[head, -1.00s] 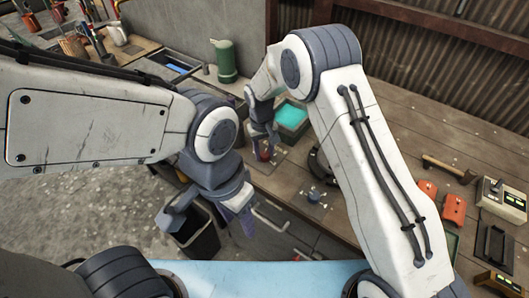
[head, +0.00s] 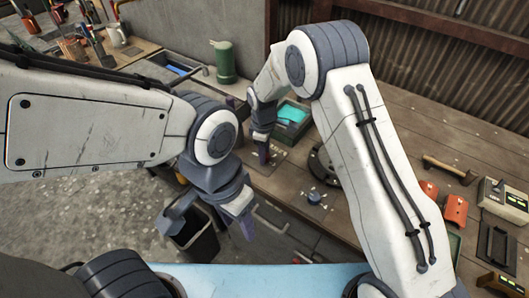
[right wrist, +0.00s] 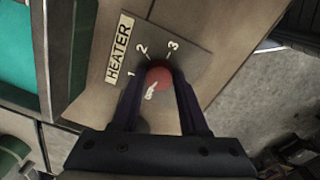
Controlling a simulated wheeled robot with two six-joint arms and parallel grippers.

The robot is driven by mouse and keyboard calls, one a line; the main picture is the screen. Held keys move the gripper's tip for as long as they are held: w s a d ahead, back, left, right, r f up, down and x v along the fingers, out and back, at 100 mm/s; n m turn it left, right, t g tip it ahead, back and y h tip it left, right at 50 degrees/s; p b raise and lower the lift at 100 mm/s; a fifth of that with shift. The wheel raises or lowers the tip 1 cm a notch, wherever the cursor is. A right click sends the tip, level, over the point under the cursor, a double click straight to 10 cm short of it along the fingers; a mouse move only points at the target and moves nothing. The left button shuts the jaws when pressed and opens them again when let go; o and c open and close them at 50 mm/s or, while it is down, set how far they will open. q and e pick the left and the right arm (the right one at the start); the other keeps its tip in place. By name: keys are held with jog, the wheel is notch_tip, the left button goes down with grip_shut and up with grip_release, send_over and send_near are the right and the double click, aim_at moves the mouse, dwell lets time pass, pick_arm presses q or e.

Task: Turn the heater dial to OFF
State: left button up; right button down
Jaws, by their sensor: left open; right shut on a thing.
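The red heater dial (right wrist: 158,77) sits on a grey plate (right wrist: 183,42) marked HEATER, 1, 2 and 3. My right gripper (right wrist: 159,84) is shut on the dial, with one dark finger on each side of it. A white mark shows at the dial's lower left; I cannot tell clearly where the dial points. In the head view my right gripper (head: 263,153) reaches down to the bench's front part and hides the dial. My left gripper (head: 210,225) is open and empty, low in front of the bench, over a dark bin.
A teal-topped box (head: 292,115) stands behind the right gripper. A small blue-grey knob (head: 315,198) and a dark round base lie to its right. A green cylinder (head: 224,62) stands at the back. A hammer (head: 450,170) and red items (head: 455,209) lie far right.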

jog(key=shift+r+n, duration=0.1)
jog(key=shift+n, duration=1.3)
jog(key=shift+c, duration=2.2)
grip_release()
notch_tip(320, 180, up, 10)
jog(key=b, duration=0.2)
jog(key=shift+s+r, duration=0.2)
jog(key=shift+s, duration=0.1)
